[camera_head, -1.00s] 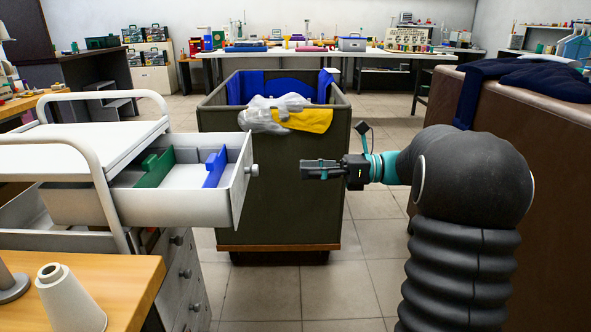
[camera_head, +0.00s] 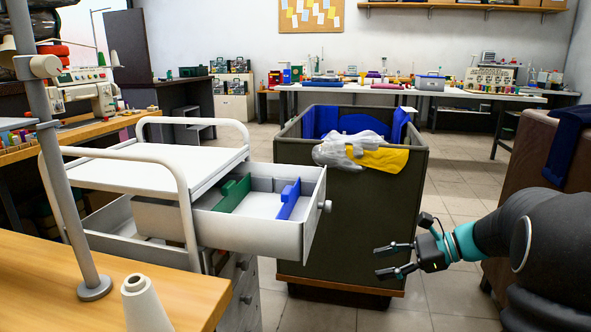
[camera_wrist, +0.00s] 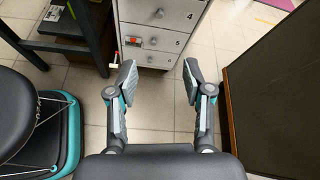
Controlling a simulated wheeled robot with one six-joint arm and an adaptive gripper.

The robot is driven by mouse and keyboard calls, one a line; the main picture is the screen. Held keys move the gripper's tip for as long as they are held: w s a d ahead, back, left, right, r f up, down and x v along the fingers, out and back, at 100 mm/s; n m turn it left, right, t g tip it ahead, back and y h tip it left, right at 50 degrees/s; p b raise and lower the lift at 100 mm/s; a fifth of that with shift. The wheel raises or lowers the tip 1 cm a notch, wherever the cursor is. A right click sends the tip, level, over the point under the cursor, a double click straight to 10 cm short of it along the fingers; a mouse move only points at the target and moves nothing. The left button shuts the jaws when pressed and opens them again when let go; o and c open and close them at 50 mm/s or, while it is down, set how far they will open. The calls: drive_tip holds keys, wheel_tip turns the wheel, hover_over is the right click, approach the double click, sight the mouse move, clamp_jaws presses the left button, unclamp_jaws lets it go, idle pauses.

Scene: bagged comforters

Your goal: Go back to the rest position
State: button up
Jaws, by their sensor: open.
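My gripper (camera_head: 394,262) is open and empty at the right of the head view, in front of the lower part of a dark green bin. In the wrist view my gripper (camera_wrist: 153,72) shows both fingers spread apart, with only floor tiles and the foot of a numbered drawer cabinet (camera_wrist: 165,20) beyond them. Nothing is between the fingers. My arm comes in from the right edge of the head view.
A white cart's open drawer (camera_head: 285,235) holds green and blue dividers. The dark bin (camera_head: 350,215) holds blue cloth, with a white bag and yellow cloth over its rim. A wooden table (camera_head: 190,290) with a cone is front left. A brown bin (camera_head: 510,215) stands right.

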drive_tip(key=s+f+n+g+h, duration=0.1)
drive_tip(key=s+f+n+h, duration=0.2)
drive_tip(key=s+n+h, duration=0.4)
drive_tip(key=s+f+n+g+h, duration=0.15)
drive_tip(key=s+n, duration=0.25)
drive_tip(key=s, duration=0.4)
drive_tip(key=s+a+r+n+t+h, duration=0.2)
drive_tip(key=s+n, duration=0.1)
drive_tip(key=s, duration=0.2)
drive_tip(key=s+a+r+n+t+h, duration=0.2)
drive_tip(key=s+a+n, duration=0.1)
drive_tip(key=s+n, duration=0.1)
drive_tip(key=shift+s+r+t, duration=0.2)
drive_tip(key=shift+s+t, duration=0.15)
drive_tip(key=shift+s, duration=0.3)
